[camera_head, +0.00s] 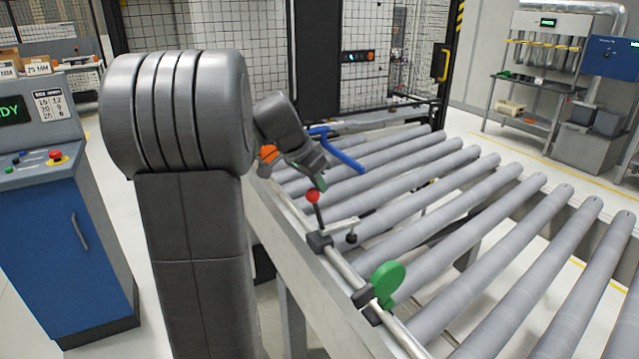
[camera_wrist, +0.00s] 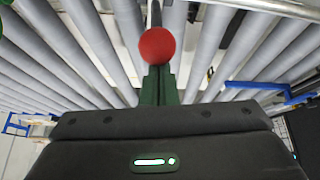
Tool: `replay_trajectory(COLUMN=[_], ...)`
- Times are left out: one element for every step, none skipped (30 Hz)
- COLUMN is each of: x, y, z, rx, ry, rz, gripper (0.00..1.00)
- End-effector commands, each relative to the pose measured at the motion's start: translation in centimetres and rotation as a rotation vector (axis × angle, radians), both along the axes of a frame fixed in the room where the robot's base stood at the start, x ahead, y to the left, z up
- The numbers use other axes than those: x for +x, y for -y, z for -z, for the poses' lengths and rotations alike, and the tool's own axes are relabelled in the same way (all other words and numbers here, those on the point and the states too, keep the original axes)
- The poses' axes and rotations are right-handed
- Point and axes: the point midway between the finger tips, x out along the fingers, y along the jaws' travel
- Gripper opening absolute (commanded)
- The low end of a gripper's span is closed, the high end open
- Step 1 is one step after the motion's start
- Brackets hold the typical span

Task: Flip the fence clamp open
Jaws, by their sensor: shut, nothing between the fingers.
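The fence clamp (camera_head: 319,241) sits on the metal fence rail along the left side of the roller table. Its dark lever stands up, leaning slightly, with a red ball knob (camera_head: 313,196) on top. Its arm reaches right over the rollers to a dark-tipped spindle (camera_head: 351,238). My gripper (camera_head: 321,183) is just above and behind the knob, fingers shut and empty. In the wrist view the red knob (camera_wrist: 157,46) lies straight ahead of the closed green fingertips (camera_wrist: 158,72) and covers part of the lever. I cannot tell whether the fingers touch the knob.
A green disc (camera_head: 388,284) stands on the rail nearer the camera. A blue bar-shaped part (camera_head: 345,155) lies beyond my gripper at the far rollers. The rollers (camera_head: 440,235) to the right are bare. A blue control cabinet (camera_head: 60,215) stands at the left.

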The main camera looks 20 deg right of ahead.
Motion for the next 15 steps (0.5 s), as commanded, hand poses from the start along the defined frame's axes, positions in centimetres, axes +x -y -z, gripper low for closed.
replay_trajectory(x=[0.0, -0.01, 0.0, 0.0, -0.01, -0.02, -0.02, -0.03, -0.04, -0.05, -0.06, -0.06, -0.06, -0.07, -0.07], y=[-0.16, -0.24, -0.38, -0.48, -0.55, -0.58, -0.61, -0.65, -0.71, -0.75, -0.8, -0.87, -0.93, -0.98, -1.06], z=[0.28, 0.34, 0.41, 0.43, 0.41, 0.33, 0.3, 0.31, 0.34, 0.36, 0.39, 0.43, 0.45, 0.47, 0.49], rx=[-0.007, -0.012, -0.021, -0.026, -0.031, -0.036, -0.038, -0.041, -0.044, -0.047, -0.05, -0.053, -0.057, -0.06, -0.065], ry=[0.001, 0.001, 0.002, 0.002, 0.003, 0.002, 0.002, 0.002, 0.001, 0.002, 0.002, 0.003, 0.004, 0.003, 0.004], rz=[-0.001, -0.002, -0.002, -0.002, -0.001, -0.002, -0.001, -0.001, -0.001, -0.002, -0.001, 0.0, 0.0, 0.0, 0.0], gripper=[0.0, 0.0, 0.0, 0.0, 0.0, 0.0, 0.0, 0.0, 0.0, 0.0, 0.0, 0.0, 0.0, 0.0, 0.0])
